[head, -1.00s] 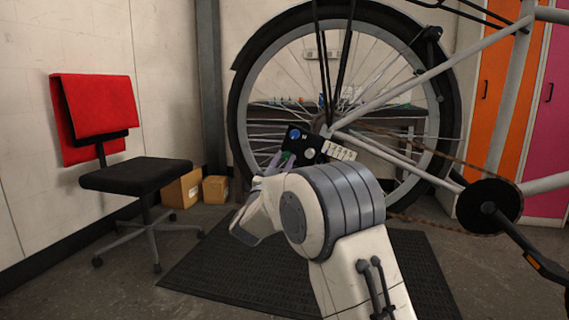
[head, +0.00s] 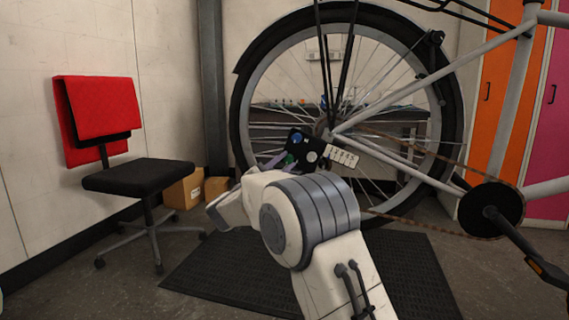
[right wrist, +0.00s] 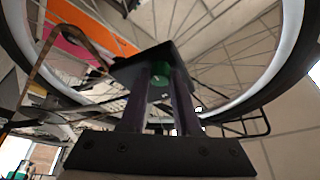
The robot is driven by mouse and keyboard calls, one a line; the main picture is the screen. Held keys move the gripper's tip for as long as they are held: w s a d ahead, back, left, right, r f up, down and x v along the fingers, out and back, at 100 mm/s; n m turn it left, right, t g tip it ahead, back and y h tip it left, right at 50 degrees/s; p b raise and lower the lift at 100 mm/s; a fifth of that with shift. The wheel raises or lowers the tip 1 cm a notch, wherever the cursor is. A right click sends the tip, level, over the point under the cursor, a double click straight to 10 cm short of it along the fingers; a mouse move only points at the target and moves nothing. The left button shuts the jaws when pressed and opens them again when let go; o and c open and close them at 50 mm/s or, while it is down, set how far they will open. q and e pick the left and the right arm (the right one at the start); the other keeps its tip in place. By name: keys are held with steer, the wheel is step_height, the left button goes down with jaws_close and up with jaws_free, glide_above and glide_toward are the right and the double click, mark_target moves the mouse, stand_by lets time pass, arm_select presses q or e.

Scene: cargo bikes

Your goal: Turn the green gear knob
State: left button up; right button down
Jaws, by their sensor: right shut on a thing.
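A black control box (head: 303,143) hangs at the rear wheel's hub, with a blue knob, a pale knob and the green gear knob (head: 290,159) on its face. My right gripper (head: 284,160) reaches the box from the left, its fingers partly hidden behind my own arm. In the right wrist view the green gear knob (right wrist: 159,82) sits between the two dark purple fingers (right wrist: 160,78), against the black box (right wrist: 150,58). The right gripper is shut on the knob. My left gripper does not show.
The bicycle's rear wheel (head: 241,130) stands just behind the box, with the chain and crank (head: 491,208) to the right. A white labelled plate (head: 342,156) adjoins the box. A red and black chair (head: 138,176) stands left. A dark mat (head: 215,270) covers the floor.

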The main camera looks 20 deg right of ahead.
stand_by(0.5)
steer(key=c, duration=0.6)
jaws_free()
steer(key=shift+s+a, duration=0.3)
steer(key=shift+a, duration=0.15)
steer(key=p+v, duration=0.3)
steer(key=v, duration=0.6)
steer(key=shift+s+a+f, duration=0.1)
steer(key=shift+s+a, duration=0.05)
